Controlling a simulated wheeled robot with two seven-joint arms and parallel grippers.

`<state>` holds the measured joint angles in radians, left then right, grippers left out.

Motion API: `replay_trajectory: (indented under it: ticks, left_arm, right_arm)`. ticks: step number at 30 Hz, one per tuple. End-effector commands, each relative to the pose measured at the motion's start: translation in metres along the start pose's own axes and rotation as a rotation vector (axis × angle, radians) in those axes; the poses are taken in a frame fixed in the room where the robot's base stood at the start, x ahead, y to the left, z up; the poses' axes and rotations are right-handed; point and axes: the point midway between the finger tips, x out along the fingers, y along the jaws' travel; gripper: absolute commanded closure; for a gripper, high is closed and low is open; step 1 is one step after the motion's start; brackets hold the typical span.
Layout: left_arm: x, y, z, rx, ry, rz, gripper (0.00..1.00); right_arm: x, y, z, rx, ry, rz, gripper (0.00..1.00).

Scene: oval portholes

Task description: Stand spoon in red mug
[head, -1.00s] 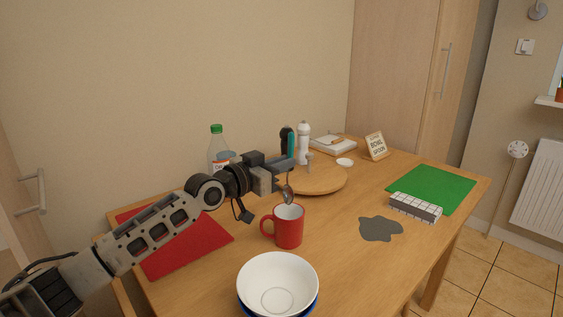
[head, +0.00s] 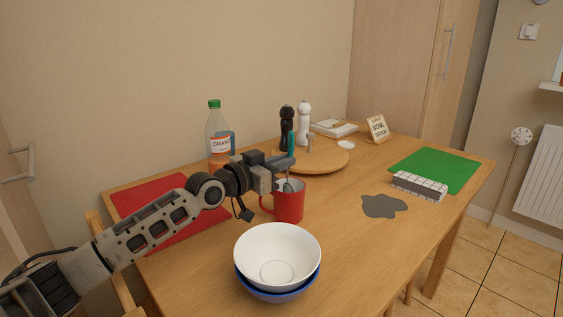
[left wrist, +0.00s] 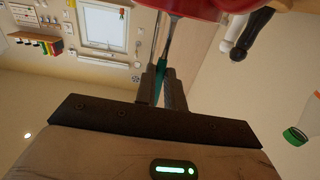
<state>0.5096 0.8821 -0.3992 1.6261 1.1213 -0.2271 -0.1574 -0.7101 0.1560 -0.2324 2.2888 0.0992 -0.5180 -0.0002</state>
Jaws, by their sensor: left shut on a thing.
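The red mug (head: 289,207) stands upright on the table with its handle to the left; in the left wrist view part of it shows at the top edge (left wrist: 192,7). My left gripper (head: 285,163) is above the mug, shut on the spoon (head: 291,141). The spoon has a teal handle pointing up and hangs nearly upright. Its metal lower part reaches down at the mug's opening, and its bowl end is hidden there. The left wrist view shows the spoon's handle between the fingers (left wrist: 161,85). My right gripper is not in view.
Stacked white and blue bowls (head: 277,257) stand in front of the mug. A round wooden board (head: 318,158) with two mills lies behind it. A juice bottle (head: 218,135) stands back left by a red mat (head: 155,196). A grey patch (head: 384,205) lies right of the mug.

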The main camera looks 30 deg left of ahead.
Motion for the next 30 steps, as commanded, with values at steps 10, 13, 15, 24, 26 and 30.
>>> replay_trajectory:
  ticks: [10,13,15,24,26,30]
  left_arm:
    - [0.000,0.000,0.002,0.000,0.001,0.000,1.00]
    - [0.000,0.000,0.002,0.000,0.001,0.000,0.75]
    - [0.000,0.000,0.002,0.000,0.001,0.000,0.64]
    - [-0.002,0.000,0.003,0.000,-0.001,0.000,0.64]
    - [-0.006,-0.001,0.003,-0.001,-0.002,-0.001,0.64]
    - [-0.024,0.000,0.003,0.002,-0.003,-0.001,0.64]
  right_arm:
    - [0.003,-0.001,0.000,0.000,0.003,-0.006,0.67]
    - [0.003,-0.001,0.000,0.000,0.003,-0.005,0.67]
    - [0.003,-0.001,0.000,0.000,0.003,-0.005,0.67]
    - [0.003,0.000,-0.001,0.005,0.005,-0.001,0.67]
    - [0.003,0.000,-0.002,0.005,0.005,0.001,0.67]
    - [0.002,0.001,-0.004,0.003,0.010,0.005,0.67]
